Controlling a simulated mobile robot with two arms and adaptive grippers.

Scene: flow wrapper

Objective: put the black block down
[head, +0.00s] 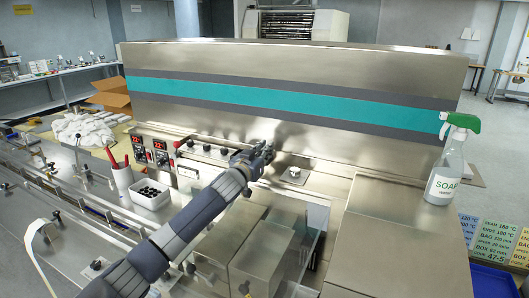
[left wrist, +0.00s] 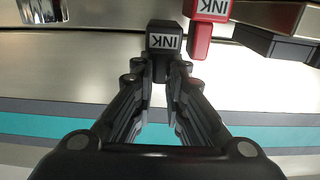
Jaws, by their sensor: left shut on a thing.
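The black block (left wrist: 163,38) has a pale label reading INK and is between the fingertips of my left gripper (left wrist: 160,72) in the left wrist view. The gripper is shut on it. In the head view my left gripper (head: 262,153) is in front of the long steel housing, above the machine's top; the block cannot be told apart from the dark fingers there. Whether the block touches a surface under it is unclear. My right gripper is not in view.
A red block (left wrist: 208,14) labelled INK is close beside the black block. A dark angular part (left wrist: 275,42) is farther right. A steel housing (head: 300,62) with a teal stripe stands behind. A soap bottle (head: 446,165) stands right; a white bin (head: 150,193) is left.

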